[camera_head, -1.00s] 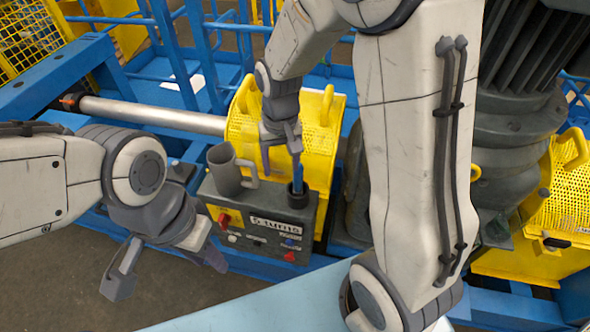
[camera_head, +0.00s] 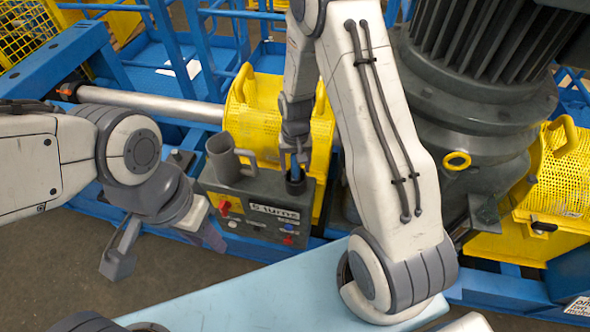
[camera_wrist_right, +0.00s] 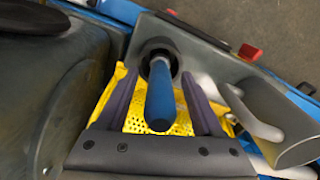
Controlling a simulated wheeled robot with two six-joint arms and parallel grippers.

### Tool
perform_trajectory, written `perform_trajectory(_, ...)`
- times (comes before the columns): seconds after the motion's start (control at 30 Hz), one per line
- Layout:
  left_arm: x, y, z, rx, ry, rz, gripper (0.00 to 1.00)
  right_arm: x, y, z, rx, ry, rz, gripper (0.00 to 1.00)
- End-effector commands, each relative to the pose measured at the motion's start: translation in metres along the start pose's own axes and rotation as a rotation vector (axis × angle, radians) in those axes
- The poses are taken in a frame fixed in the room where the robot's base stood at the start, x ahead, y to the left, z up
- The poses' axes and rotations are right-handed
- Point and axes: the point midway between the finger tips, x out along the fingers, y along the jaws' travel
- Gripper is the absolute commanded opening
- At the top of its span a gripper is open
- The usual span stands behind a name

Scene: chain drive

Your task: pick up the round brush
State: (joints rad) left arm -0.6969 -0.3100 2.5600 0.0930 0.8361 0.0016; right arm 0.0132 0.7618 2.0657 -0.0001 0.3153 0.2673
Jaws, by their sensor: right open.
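The round brush shows as a blue handle (camera_wrist_right: 160,98) in the right wrist view, standing in a dark round holder (camera_wrist_right: 158,50) on the grey control box. Its lower end is hidden in the holder. In the head view only a bit of the blue handle (camera_head: 294,172) shows. My right gripper (camera_wrist_right: 161,78) is open, with one finger on each side of the handle and gaps between; in the head view it points down over the holder (camera_head: 295,184). My left gripper (camera_head: 165,250) is open and empty at the left, in front of the box.
A grey mug (camera_head: 224,158) stands on the control box (camera_head: 262,212), left of the holder. A yellow perforated guard (camera_head: 318,150) rises behind it. A large dark motor (camera_head: 475,120) is to the right. A light blue surface (camera_head: 270,300) lies in front.

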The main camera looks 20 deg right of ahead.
Motion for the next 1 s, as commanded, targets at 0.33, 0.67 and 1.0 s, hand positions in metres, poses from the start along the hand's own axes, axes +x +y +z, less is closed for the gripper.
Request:
perform_trajectory(0.33, -0.007, 0.001, 0.000, 0.002, 0.000, 0.000, 0.37, 0.021, 0.000, -0.001, 0.000, 0.002, -0.001, 0.68)
perform_trajectory(0.67, -0.007, 0.001, 0.000, 0.001, 0.000, 0.000, 0.37, 0.021, 0.000, -0.001, 0.000, 0.001, 0.000, 0.00)
perform_trajectory(1.0, -0.006, 0.000, 0.000, 0.001, 0.000, 0.000, 0.37, 0.018, 0.000, -0.001, 0.000, 0.003, -0.001, 0.00)
